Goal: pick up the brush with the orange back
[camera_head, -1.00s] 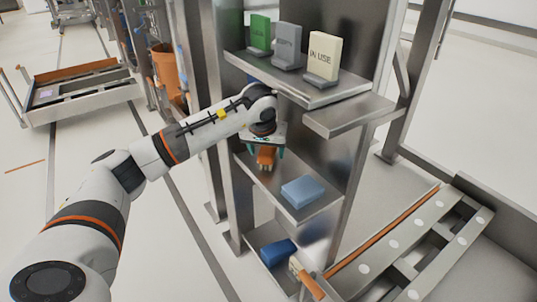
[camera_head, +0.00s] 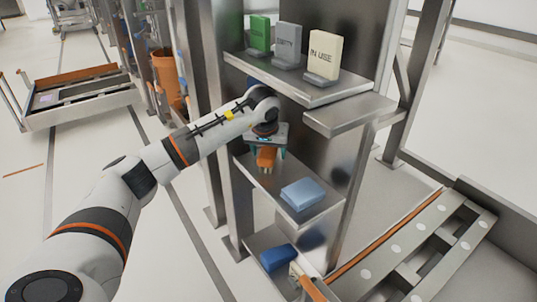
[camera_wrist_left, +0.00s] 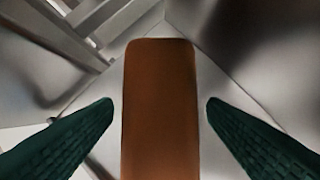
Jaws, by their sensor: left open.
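The brush with the orange back (camera_head: 266,156) is on the middle shelf of the metal rack, to the left of a light blue block. In the left wrist view its orange back (camera_wrist_left: 160,110) fills the middle of the picture. My left gripper (camera_head: 266,150) is over the brush, pointing down. In the left wrist view the gripper's green fingers (camera_wrist_left: 160,112) are apart, one on each side of the brush, with a gap on both sides. The brush's bristles show only as a small pale part below the orange. My right gripper is not in view.
A light blue block (camera_head: 303,194) lies on the same shelf. The upper shelf holds a green sign (camera_head: 260,34), a grey sign (camera_head: 288,44) and a cream "IN USE" sign (camera_head: 324,54). A blue item (camera_head: 278,257) and another orange-handled item (camera_head: 312,290) are on the bottom shelf.

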